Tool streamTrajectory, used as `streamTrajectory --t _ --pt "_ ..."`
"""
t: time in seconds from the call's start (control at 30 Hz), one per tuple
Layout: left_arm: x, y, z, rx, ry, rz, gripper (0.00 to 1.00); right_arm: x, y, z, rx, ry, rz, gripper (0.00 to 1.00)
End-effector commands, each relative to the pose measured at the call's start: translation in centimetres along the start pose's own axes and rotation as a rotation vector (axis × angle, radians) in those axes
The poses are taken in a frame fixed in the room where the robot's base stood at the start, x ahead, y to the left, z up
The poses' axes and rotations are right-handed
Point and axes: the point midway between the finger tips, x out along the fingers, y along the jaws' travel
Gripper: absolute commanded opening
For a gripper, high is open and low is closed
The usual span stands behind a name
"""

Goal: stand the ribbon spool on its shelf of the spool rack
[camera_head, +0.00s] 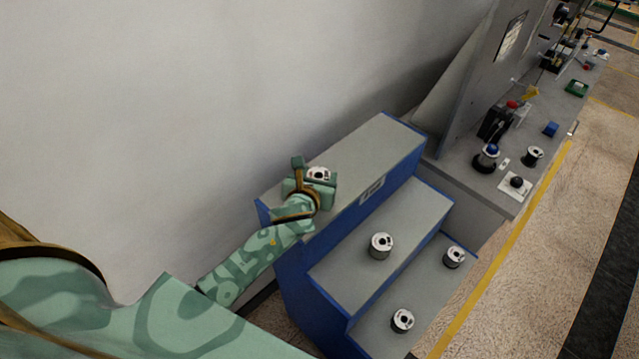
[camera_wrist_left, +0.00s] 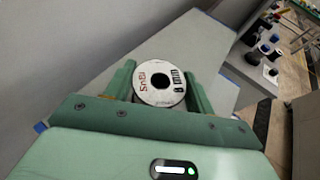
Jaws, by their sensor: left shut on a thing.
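The ribbon spool (camera_head: 318,174) is a short cylinder with a white printed top and a dark centre hole. It is upright at the top shelf of the stepped blue and grey spool rack (camera_head: 385,145). My left gripper (camera_head: 316,182) is shut on it. In the left wrist view the spool (camera_wrist_left: 158,83) sits between the two green fingers (camera_wrist_left: 160,88), its label facing up. I cannot tell whether its underside touches the shelf. My right gripper is not in view.
One spool (camera_head: 381,246) stands on the middle step. Two more spools, one nearer (camera_head: 402,321) and one farther (camera_head: 454,257), stand on the lowest step. A pale wall (camera_head: 200,90) runs behind the rack. A grey bench (camera_head: 480,190) with several items adjoins at right.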

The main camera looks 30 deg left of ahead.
Motion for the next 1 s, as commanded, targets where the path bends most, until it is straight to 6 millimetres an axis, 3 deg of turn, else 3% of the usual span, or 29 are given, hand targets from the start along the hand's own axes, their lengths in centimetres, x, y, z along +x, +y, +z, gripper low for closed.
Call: streamTrajectory --t 0.03,0.13,0.5,0.53,0.6,1.0 --pt "0.4 -0.3 -1.2 -0.005 0.004 -0.003 0.25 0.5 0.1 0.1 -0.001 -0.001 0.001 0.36" --pt "0.9 -0.3 -2.2 -0.005 0.003 -0.003 0.25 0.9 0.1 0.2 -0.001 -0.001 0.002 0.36" --pt "1.0 -0.3 -2.4 -0.002 0.000 -0.004 0.25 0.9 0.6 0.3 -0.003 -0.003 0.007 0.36" --pt "1.0 -0.3 -2.5 -0.001 0.001 -0.003 0.57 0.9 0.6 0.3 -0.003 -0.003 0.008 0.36" --pt "1.0 -0.3 -2.5 -0.002 0.001 -0.003 0.76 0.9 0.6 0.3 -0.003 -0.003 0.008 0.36" --pt "0.1 -0.3 -2.2 -0.002 0.002 -0.004 0.76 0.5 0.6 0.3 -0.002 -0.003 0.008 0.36"
